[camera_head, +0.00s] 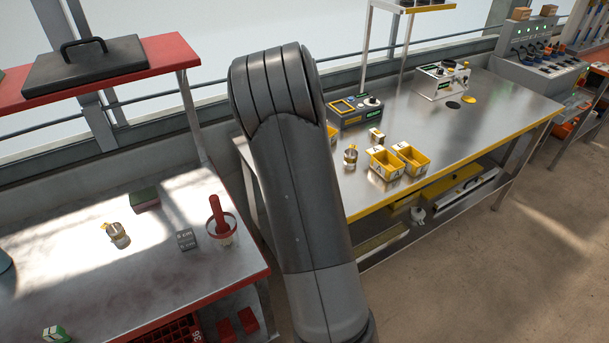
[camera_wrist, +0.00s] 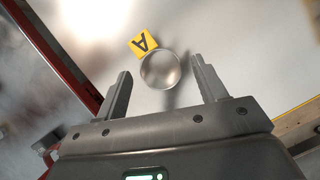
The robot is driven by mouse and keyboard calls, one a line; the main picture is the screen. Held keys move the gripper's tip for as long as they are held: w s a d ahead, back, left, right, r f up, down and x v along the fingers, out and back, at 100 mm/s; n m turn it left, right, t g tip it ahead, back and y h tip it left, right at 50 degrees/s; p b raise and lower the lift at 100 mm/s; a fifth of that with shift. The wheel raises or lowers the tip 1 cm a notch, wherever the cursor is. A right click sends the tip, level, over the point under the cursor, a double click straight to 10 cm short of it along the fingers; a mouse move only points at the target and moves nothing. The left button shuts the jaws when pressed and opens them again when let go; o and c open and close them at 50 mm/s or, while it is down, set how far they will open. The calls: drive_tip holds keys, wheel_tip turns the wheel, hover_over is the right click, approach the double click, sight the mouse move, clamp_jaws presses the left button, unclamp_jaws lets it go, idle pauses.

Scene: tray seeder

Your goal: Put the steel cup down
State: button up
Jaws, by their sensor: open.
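In the wrist view a round steel cup (camera_wrist: 160,71), seen from above, stands on a pale metal surface with a yellow tag marked A (camera_wrist: 144,43) at its rim. My gripper (camera_wrist: 162,66) is open, one finger on each side of the cup, with a gap showing on both sides. In the head view my arm hides the gripper. That view shows a small metal cup with a yellow tag (camera_head: 351,157) on the steel bench (camera_head: 440,135) and another (camera_head: 118,236) on the red-edged table (camera_head: 60,265). I cannot tell whether either is the cup at my gripper.
Two yellow bins (camera_head: 384,165) (camera_head: 411,159) stand on the steel bench, with a control box (camera_head: 356,111) behind them. A pot with a red handle (camera_head: 221,231) and a grey block (camera_head: 186,240) are on the red-edged table. The right half of the bench is mostly clear.

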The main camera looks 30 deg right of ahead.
drive_tip(key=v, duration=0.9)
drive_tip(key=s+a+r+n+y, duration=0.2)
drive_tip(key=s+a+r+n, duration=0.4)
drive_tip(key=a+n, duration=0.3)
drive_tip(key=s+a+r+n+y, duration=0.1)
drive_tip(key=s+a+r+n, duration=0.5)
drive_tip(key=n, duration=0.5)
drive_tip(key=s+a+r+n, duration=0.1)
drive_tip(key=s+a+n, duration=0.3)
drive_tip(key=s+n, duration=0.4)
drive_tip(key=s+a+r+n+t+h, duration=0.1)
drive_tip(key=s+a+n, duration=0.3)
drive_tip(key=s+n, duration=0.4)
drive_tip(key=n, duration=0.4)
drive_tip(key=shift+a+r, duration=0.15)
drive_tip(key=shift+r, duration=0.2)
